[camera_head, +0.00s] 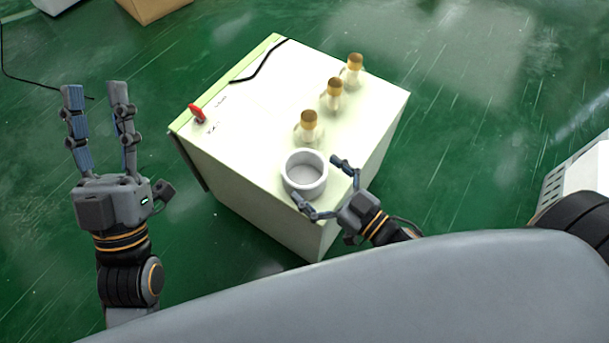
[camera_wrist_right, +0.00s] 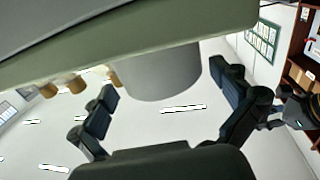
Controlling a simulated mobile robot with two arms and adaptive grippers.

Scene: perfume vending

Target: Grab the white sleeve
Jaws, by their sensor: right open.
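The white sleeve (camera_head: 304,186) is a short, wide round cup standing upright on the near corner of the white box-shaped machine (camera_head: 240,120). My right gripper (camera_head: 318,181) is open beside the sleeve, with one finger towards its far right side and the other towards its near side. In the right wrist view the picture is upside down; the sleeve (camera_wrist_right: 160,78) sits between the spread fingers of the right gripper (camera_wrist_right: 165,84). I cannot tell if a finger touches it. My left gripper (camera_head: 95,92) is open and empty, left of the machine.
Three perfume bottles with gold caps (camera_head: 309,122), (camera_head: 333,92), (camera_head: 354,66) stand in a row behind the sleeve on the machine top. A red part (camera_head: 197,112) and a black cable (camera_head: 262,60) are at its left side. The green floor around is mostly clear.

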